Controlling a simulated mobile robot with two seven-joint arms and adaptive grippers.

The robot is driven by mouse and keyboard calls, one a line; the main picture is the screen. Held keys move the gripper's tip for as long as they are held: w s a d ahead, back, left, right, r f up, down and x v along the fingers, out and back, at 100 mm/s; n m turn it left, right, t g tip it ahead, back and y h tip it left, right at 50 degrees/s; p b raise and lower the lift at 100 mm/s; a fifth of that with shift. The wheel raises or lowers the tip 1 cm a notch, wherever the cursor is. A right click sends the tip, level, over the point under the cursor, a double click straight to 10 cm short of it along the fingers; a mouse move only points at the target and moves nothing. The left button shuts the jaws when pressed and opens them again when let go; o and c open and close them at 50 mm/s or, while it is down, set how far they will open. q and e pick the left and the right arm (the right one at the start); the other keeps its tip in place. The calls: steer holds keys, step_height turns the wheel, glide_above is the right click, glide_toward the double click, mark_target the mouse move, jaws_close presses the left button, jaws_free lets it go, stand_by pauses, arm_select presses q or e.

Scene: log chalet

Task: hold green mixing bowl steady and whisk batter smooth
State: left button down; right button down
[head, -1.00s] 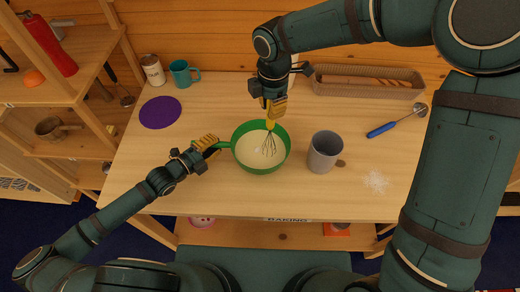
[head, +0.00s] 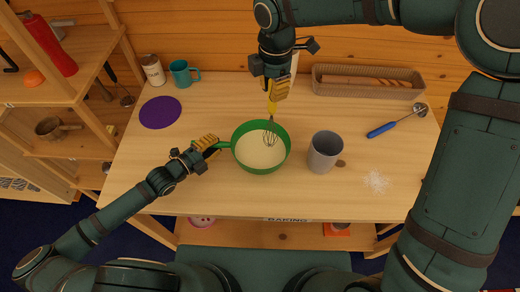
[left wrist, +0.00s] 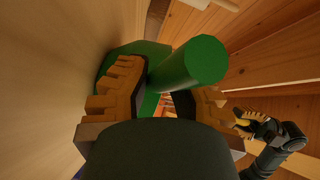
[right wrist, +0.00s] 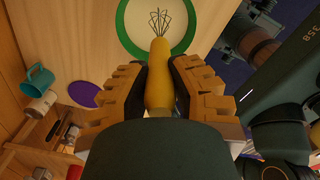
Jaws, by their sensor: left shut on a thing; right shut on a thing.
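The green mixing bowl (head: 286,152) stands on the table, with pale, smooth-looking batter (head: 258,153) in it. My left gripper (head: 207,145) is shut on the bowl's green handle (head: 222,145), which fills the middle of the left wrist view (left wrist: 190,66). My right gripper (head: 271,90) is above the bowl's far side, shut on the yellow handle of the whisk (head: 272,107). The whisk's wires point down over the far part of the bowl. In the right wrist view the whisk handle (right wrist: 159,78) is between the fingers. I cannot tell whether the wire tips touch the batter.
A grey cup (head: 325,152) stands close right of the bowl. A blue-handled ladle (head: 382,130), a white powder patch (head: 376,181) and a bread basket (head: 368,90) are further right. A purple mat (head: 160,112), teal mug (head: 181,73) and can (head: 153,70) are back left.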

steer(key=shift+r, duration=3.05)
arm_select(q)
steer(key=c, duration=0.9)
jaws_free()
steer(key=shift+o, duration=0.2)
